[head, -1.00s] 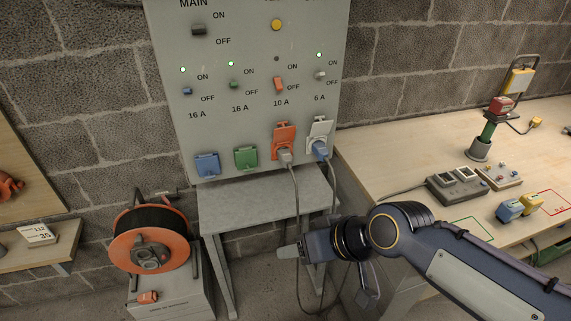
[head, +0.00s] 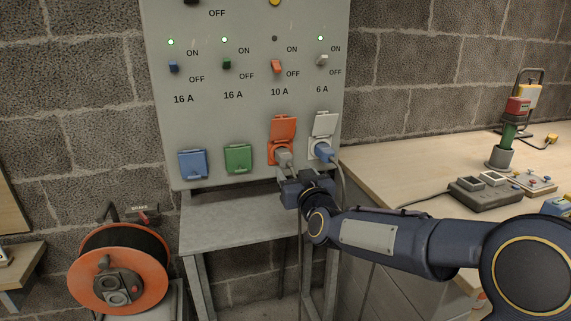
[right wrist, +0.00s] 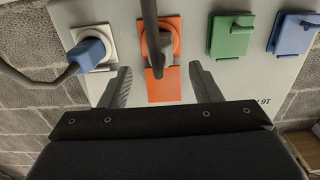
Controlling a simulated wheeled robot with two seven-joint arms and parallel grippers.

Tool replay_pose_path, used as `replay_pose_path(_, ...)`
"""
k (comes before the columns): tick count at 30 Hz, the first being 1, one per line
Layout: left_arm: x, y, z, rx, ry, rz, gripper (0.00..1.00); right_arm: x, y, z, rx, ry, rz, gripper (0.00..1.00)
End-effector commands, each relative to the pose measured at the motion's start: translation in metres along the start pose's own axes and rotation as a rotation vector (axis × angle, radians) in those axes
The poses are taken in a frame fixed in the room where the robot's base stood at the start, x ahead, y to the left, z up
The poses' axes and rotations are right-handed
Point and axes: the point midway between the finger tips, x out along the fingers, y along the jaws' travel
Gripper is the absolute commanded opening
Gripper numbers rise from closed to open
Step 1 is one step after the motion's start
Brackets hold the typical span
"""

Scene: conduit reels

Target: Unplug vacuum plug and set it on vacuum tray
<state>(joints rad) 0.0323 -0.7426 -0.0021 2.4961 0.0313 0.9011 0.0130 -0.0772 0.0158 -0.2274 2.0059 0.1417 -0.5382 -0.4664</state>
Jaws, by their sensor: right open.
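A grey plug (head: 283,157) sits in the orange 10 A socket (head: 283,133), whose lid is raised; its cable hangs down. In the right wrist view the grey plug (right wrist: 152,42) and orange socket (right wrist: 163,83) appear upside down. My right gripper (head: 287,176) is just below the plug in the head view. In the right wrist view my right gripper (right wrist: 160,78) is open, with one finger on each side of the orange socket and nothing between the tips. No label tells which plug is the vacuum's. I cannot identify the vacuum tray. My left gripper is not in view.
A blue plug (head: 323,151) fills the white 6 A socket close by on the right. Blue (head: 193,164) and green (head: 238,158) sockets are closed. A grey shelf (head: 235,222) lies below the panel. The wooden bench (head: 400,160) with devices is right; an orange reel (head: 118,272) stands left.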

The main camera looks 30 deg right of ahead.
Motion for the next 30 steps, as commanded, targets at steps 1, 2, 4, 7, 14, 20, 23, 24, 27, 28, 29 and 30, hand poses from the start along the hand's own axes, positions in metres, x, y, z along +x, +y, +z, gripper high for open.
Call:
replay_pose_path(1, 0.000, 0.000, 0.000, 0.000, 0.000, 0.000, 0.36, 0.000, 0.000, 0.000, 0.000, -0.001, 0.000, 0.57)
replay_pose_path(2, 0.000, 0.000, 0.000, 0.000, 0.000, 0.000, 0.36, 0.000, 0.000, 0.000, 0.000, -0.001, -0.001, 0.57)
replay_pose_path(4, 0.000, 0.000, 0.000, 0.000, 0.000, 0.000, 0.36, 0.001, 0.000, 0.000, 0.000, -0.002, -0.001, 0.57)
replay_pose_path(7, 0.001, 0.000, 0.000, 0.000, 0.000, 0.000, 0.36, 0.006, 0.000, 0.001, 0.000, -0.003, -0.001, 0.57)
replay_pose_path(14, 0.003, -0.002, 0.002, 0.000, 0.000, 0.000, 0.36, 0.034, 0.000, 0.002, -0.001, -0.004, -0.001, 0.57)
replay_pose_path(20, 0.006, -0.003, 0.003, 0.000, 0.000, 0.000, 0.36, 0.062, 0.000, 0.002, -0.001, -0.002, -0.001, 0.57)
replay_pose_path(23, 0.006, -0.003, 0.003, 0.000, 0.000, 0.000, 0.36, 0.074, 0.000, 0.002, 0.000, -0.003, -0.002, 0.57)
replay_pose_path(24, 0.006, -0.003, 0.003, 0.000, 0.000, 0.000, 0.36, 0.077, -0.001, 0.002, 0.000, -0.003, -0.002, 0.57)
replay_pose_path(27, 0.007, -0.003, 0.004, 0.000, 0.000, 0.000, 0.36, 0.084, 0.000, 0.001, 0.001, -0.002, -0.001, 0.57)
replay_pose_path(28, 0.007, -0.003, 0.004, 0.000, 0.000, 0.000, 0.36, 0.086, 0.000, 0.001, 0.001, -0.002, -0.001, 0.57)
replay_pose_path(29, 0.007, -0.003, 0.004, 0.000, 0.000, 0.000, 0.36, 0.087, 0.000, 0.001, 0.001, -0.002, -0.001, 0.57)
replay_pose_path(30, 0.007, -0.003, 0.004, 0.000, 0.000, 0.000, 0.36, 0.088, 0.000, 0.001, 0.001, -0.003, -0.001, 0.57)
